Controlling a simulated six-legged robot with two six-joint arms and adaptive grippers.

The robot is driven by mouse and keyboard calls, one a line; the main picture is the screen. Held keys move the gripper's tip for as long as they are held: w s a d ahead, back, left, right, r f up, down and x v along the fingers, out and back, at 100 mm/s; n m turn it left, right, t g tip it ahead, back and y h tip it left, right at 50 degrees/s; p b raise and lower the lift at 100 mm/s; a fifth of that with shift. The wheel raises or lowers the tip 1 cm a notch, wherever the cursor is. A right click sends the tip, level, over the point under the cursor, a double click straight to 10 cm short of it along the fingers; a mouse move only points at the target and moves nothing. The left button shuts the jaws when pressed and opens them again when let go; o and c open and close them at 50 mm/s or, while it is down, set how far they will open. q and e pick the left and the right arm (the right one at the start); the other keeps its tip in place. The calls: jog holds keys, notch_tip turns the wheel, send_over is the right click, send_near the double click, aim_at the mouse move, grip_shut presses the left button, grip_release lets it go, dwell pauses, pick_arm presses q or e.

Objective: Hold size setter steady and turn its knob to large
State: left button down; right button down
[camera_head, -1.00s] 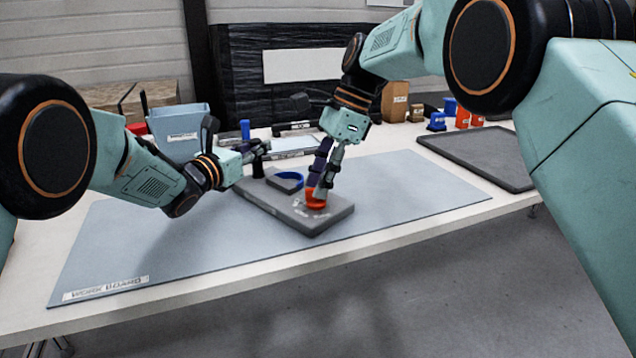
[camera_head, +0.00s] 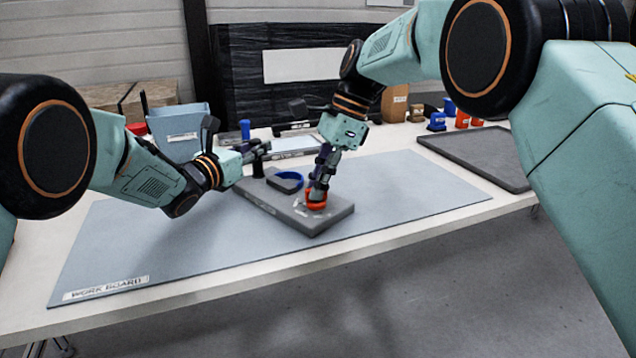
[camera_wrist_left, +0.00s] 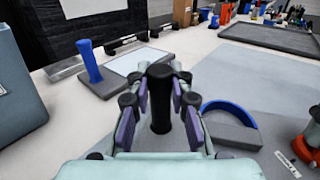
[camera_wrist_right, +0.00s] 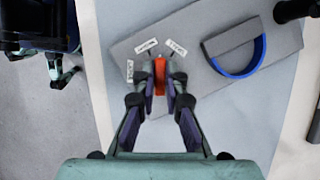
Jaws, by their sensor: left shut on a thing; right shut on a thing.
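The size setter (camera_head: 268,207) is a grey slab lying flat on the work board, with a black upright post (camera_wrist_left: 160,115) at one end, a blue band (camera_wrist_right: 250,62) in the middle and an orange-red knob (camera_head: 316,204) at the other end. My left gripper (camera_head: 256,152) is shut around the post, which stands between its fingers in the left wrist view. My right gripper (camera_head: 320,186) points down and is shut on the knob. In the right wrist view the knob (camera_wrist_right: 159,76) shows as a narrow orange bar between the fingertips. Small white labels (camera_wrist_right: 146,46) fan around it; I cannot read them surely.
The blue-grey work board (camera_head: 160,250) has free room around the slab. A grey tray (camera_head: 478,155) is at the back right, near blue and orange parts (camera_head: 462,118). A blue-grey bin (camera_head: 180,130) and a blue-handled device (camera_wrist_left: 90,65) stand behind.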

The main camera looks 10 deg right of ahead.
jog(key=n+g, duration=0.1)
jog(key=n, duration=0.1)
jog(key=shift+w+n, duration=0.1)
jog(key=shift+n, duration=0.2)
jog(key=shift+n+g+h, duration=0.3)
jog(key=shift+n+h, duration=0.1)
jog(key=shift+n, duration=0.7)
jog(key=c, duration=1.4)
grip_release()
